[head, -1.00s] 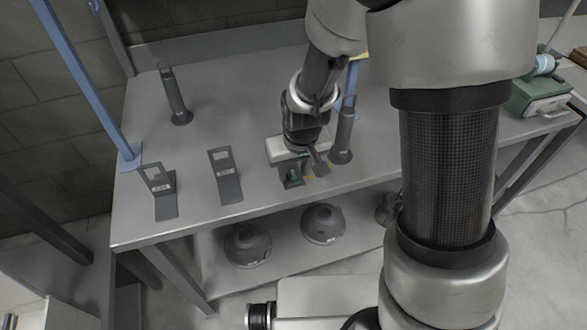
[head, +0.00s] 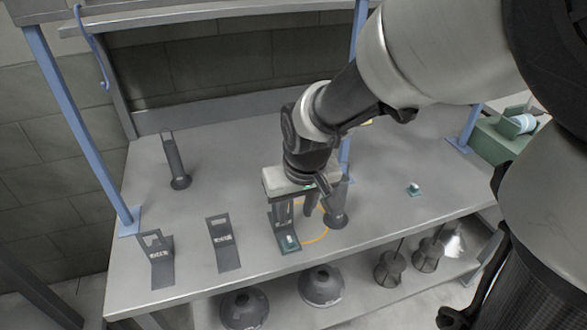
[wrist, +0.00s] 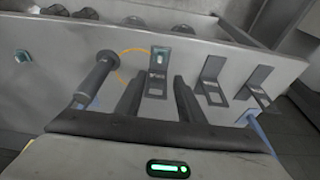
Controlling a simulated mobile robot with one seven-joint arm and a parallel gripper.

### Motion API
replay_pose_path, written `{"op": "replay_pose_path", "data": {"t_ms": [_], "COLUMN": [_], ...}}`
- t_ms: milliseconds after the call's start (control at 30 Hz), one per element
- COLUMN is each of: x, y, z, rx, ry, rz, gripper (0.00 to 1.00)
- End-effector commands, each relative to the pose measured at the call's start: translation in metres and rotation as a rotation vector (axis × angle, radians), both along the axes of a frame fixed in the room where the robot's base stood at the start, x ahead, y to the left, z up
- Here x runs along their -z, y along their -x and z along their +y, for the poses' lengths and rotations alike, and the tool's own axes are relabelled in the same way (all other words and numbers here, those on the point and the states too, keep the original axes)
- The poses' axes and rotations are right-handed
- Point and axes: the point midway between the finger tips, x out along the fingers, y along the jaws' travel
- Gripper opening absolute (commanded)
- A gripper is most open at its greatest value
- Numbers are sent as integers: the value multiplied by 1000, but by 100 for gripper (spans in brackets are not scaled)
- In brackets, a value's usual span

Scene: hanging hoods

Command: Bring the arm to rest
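My gripper (head: 297,208) is above the front part of the grey workbench (head: 225,185). In the wrist view my gripper (wrist: 157,97) has its two fingers spread apart, with nothing between them. A grey bracket with a teal piece on its foot (head: 289,243) stands on the bench just below the fingers. The same bracket shows beyond the fingertips in the wrist view (wrist: 158,66). A dark upright post (head: 337,212) stands close to the right of my gripper; its lower part is visible. An orange ring (head: 318,240) lies between bracket and post.
Two more grey brackets (head: 223,250) (head: 158,265) stand along the front edge to the left. A small teal piece (head: 414,189) lies on the right. Hoods (head: 321,287) sit on the lower shelf. Blue uprights (head: 85,130) frame the bench.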

Motion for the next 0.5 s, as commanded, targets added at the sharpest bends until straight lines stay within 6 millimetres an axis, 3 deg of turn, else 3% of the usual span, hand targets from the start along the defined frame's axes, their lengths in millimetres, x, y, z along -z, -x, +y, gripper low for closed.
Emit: {"op": "replay_pose_path", "data": {"t_ms": [33, 300, 367, 500], "x": [-11, -41, -59, -120], "y": [1, 10, 14, 39], "z": [0, -7, -16, -49], "rx": [1, 11, 30, 102], "ry": [-2, -5, -12, -34], "rz": [-5, -9, -24, -80], "gripper": [35, 35, 35, 35]}}
